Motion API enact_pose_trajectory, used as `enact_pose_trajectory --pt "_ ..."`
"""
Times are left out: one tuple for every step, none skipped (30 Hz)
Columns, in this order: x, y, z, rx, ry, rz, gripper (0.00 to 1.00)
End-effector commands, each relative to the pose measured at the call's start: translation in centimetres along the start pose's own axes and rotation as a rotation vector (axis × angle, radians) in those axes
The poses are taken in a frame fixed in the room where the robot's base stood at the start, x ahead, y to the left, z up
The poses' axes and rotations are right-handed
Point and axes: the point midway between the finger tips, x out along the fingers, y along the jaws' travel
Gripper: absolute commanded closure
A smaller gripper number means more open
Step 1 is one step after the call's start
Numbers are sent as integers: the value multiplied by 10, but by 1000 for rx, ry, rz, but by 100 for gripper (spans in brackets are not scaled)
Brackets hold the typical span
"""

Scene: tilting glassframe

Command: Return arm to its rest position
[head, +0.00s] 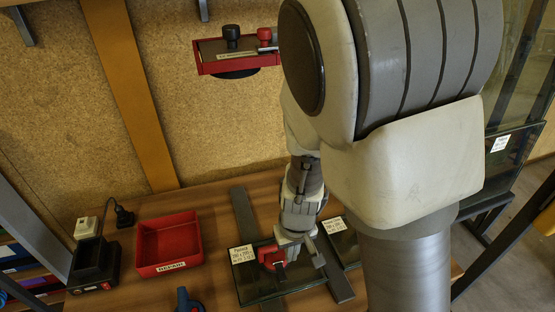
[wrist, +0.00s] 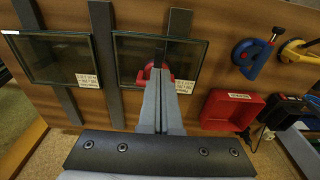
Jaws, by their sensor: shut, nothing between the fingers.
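My arm reaches down over the wooden table, and my gripper (head: 300,250) is above a dark glass pane (head: 255,292) with a paper label. In the wrist view my gripper (wrist: 161,72) has its two fingers together, with nothing between them. A red handled tool (head: 268,254) sits on that pane; in the wrist view the red tool (wrist: 143,74) is partly hidden behind the fingers. The gap between fingers and tool cannot be judged. A second labelled glass pane (head: 345,246) lies to the right, partly hidden by my arm.
A red bin (head: 195,241) marked REPAIR and a black charger (head: 93,265) stand left on the table. A blue tool (head: 187,300) is at the front edge. A red wall shelf (head: 205,66) holds suction tools. Glass panels (head: 512,145) stand at the right.

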Motion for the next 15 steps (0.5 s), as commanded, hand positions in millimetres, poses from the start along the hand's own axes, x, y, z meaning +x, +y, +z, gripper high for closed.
enact_pose_trajectory --pt "0 0 0 0 0 0 100" --pt "0 0 0 1 1 -1 100" --pt "-2 0 -1 2 3 -4 100" --pt "-3 0 -1 5 6 -8 100" --pt "-6 -1 -2 8 10 -14 100" --pt "-10 -1 -3 16 18 -25 100" --pt "-15 -1 -4 22 25 -35 100" --pt "-21 -1 -4 27 32 -46 100" --pt "-29 -1 -6 38 46 -63 100" --pt "-37 0 -6 46 56 -76 100" --pt "-44 0 -7 52 68 -87 100" --pt "-55 1 -7 64 83 -102 100" --pt "-64 3 -7 70 95 -111 100" --pt "-72 4 -7 77 107 -120 100" --pt "-82 6 -5 85 122 -128 100"
